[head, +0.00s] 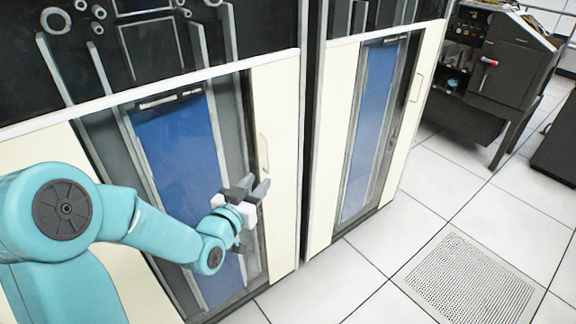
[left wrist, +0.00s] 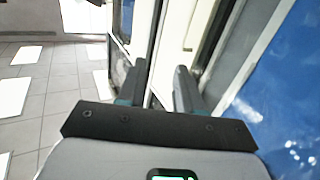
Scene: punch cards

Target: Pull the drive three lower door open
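Two tall tape drive cabinets stand side by side in the head view, and no label shows which is drive three. The nearer lower door (head: 284,110) is cream with a blue window (head: 185,150) and looks shut. Its slim upright handle (head: 264,150) is on the cream strip right of the window. My left gripper (head: 258,186) is just below this handle, close to the door. In the left wrist view the fingers (left wrist: 162,82) are apart with nothing clearly between them. Whether they touch the door is unclear. My right gripper is out of view.
The right cabinet's lower door (head: 412,105) also looks shut and has its own handle (head: 416,88). A dark machine (head: 505,75) stands at the back right. The tiled floor (head: 390,240) before the cabinets is clear, with a perforated tile (head: 470,285).

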